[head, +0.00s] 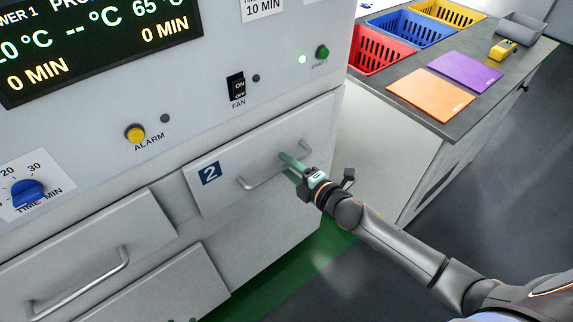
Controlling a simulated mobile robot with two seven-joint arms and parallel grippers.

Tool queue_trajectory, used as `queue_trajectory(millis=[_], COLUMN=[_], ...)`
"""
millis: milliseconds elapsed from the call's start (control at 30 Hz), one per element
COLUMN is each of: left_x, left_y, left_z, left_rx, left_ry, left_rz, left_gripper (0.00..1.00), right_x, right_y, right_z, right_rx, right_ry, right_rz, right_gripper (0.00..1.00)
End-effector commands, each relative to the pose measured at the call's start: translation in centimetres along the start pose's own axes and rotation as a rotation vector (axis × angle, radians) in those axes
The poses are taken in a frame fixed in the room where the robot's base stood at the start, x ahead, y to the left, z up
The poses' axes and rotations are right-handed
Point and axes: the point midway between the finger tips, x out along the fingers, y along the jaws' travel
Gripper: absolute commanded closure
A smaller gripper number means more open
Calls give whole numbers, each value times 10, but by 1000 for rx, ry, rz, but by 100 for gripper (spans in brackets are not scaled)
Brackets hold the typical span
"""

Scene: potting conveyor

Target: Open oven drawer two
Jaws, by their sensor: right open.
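Oven drawer two (226,190) is a pale grey front with a blue "2" label (209,173) at its upper left. It looks shut, roughly flush with the oven front. Its silver bar handle (258,180) runs along the middle of the front. My right gripper (290,163) reaches in from the right with green fingers at the handle's right part. The fingers are open and lie around or right beside the bar; I cannot tell which. My left gripper is not in view.
Another drawer with a silver handle (80,291) is at the lower left. Above are a fan switch (236,87), a yellow alarm button (134,133) and a blue time knob (28,193). A counter with red (376,57) and blue crates stands right. Floor before the drawer is clear.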

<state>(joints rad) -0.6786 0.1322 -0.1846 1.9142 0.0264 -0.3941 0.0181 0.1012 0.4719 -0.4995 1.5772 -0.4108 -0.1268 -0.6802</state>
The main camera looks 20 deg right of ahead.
Motion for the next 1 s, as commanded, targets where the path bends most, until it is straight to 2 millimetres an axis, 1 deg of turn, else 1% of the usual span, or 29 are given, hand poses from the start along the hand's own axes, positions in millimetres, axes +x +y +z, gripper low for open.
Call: queue_trajectory(millis=[133, 367, 400, 800, 1000], left_x=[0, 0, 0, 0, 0], left_y=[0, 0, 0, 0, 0], left_z=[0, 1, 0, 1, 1], left_rx=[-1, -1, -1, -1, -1], left_ry=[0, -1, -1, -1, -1], left_rz=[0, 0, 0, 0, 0], left_gripper=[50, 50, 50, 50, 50], right_x=[6, 7, 7, 7, 6], right_y=[0, 0, 0, 0, 0], right_z=[0, 0, 0, 0, 0], right_rx=[0, 1, 1, 0, 0], right_ry=[0, 1, 0, 0, 0], right_rz=[1, 0, 0, 0, 0], right_gripper=[54, 54, 55, 100, 100])
